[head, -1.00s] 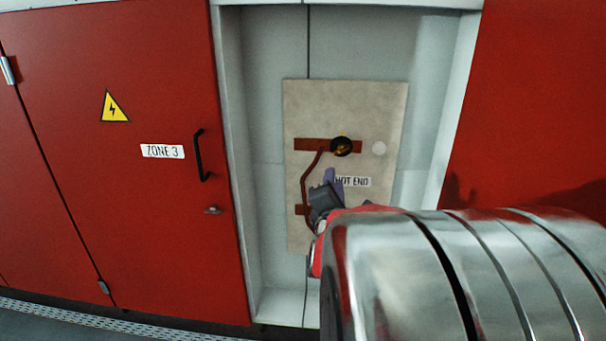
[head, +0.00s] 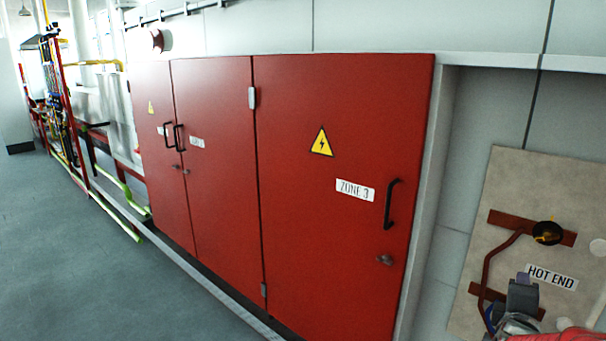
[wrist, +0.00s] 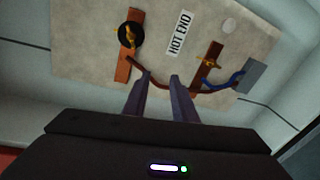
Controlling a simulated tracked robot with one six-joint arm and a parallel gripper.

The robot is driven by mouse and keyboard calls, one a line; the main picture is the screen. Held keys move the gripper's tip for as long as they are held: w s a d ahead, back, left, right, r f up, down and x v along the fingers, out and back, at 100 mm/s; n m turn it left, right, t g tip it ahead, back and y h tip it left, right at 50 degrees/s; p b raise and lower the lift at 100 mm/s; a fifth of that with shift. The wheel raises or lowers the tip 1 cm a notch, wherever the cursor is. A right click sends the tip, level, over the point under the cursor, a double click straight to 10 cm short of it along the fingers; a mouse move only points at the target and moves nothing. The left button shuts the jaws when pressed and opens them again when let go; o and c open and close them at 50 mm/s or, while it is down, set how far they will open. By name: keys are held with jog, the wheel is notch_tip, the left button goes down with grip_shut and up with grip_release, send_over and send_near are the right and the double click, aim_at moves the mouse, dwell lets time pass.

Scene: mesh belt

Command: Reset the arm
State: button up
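My gripper (head: 522,285) shows at the lower right of the head view, in front of the lower part of a beige panel (head: 510,185) labelled HOT END. In the wrist view, the two dark fingers of my gripper (wrist: 160,85) stand apart with nothing between them. They point at the panel (wrist: 82,72), and I see no clear contact. The panel carries a black round fitting (wrist: 130,35) with a brass centre on a copper bar, a second copper bar (wrist: 208,62) with a brass piece, and a bent brown pipe joining them.
Red cabinets, one labelled ZONE 3 (head: 355,190) with a black handle (head: 391,204), stand left of the recess. A blue cable (wrist: 238,78) runs to a grey block (wrist: 264,76) beside the lower bar. Open grey floor (head: 110,260) lies at the left, with pipework (head: 62,95) beyond.

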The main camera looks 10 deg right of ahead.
jog(key=s+a+f+m+g+y, duration=0.1)
jog(key=a+f+m+g+y, duration=0.1)
jog(key=a+f+m+y, duration=0.45)
jog(key=s+a+f+m+g+y, duration=0.1)
jog(key=s+a+f+m+g, duration=0.2)
jog(key=a, duration=0.6)
jog(key=s+a+r+y, duration=0.2)
jog(key=s+a+r, duration=0.1)
jog(key=a, duration=0.8)
jog(key=s+a+r+m+y, duration=0.1)
jog(key=s+a+r+y, duration=0.1)
jog(key=a, duration=0.9)
jog(key=shift+s+r, duration=0.75)
jog(key=shift+s, duration=0.3)
jog(key=shift+d, duration=0.15)
